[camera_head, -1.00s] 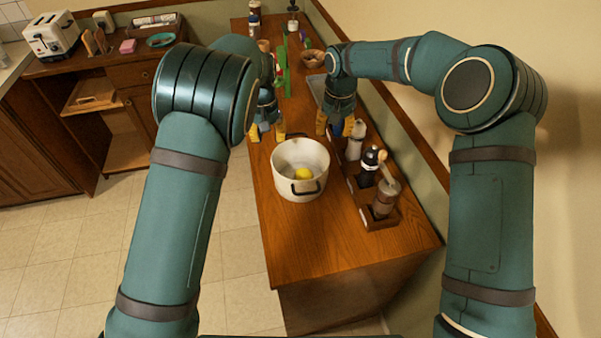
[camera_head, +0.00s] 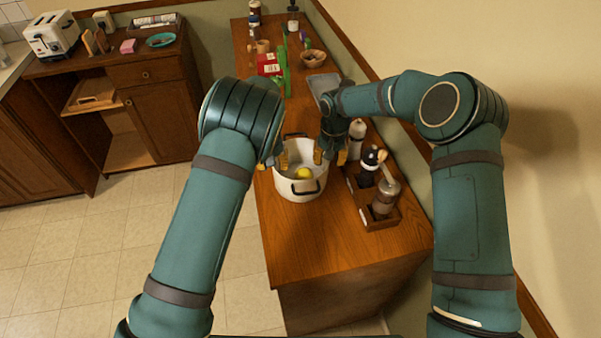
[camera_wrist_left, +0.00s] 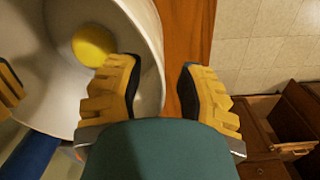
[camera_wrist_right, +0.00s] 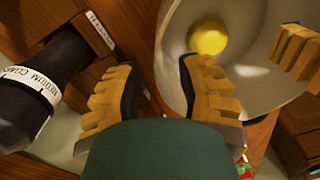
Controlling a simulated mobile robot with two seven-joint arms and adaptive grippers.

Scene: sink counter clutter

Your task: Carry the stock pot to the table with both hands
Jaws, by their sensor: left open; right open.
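The white stock pot (camera_head: 300,190) stands upright on a wooden counter (camera_head: 300,248). It has dark handles at its near and far sides, and a yellow round thing (camera_head: 303,173) lies inside. My left gripper (camera_head: 275,160) is at the pot's left side, open. In the left wrist view its fingers (camera_wrist_left: 160,85) straddle the pot wall (camera_wrist_left: 150,45), one inside and one outside. My right gripper (camera_head: 331,158) is at the pot's right side, open. In the right wrist view its fingers (camera_wrist_right: 158,85) also straddle the wall. Contact with the wall cannot be told.
A wooden caddy (camera_head: 380,218) with dark-topped mills and a bottle stands close right of the pot. A grey tray (camera_head: 322,84), a bowl (camera_head: 313,57) and a red package (camera_head: 269,64) lie farther back. The counter's near end is clear. A cabinet with a toaster (camera_head: 48,35) stands at left.

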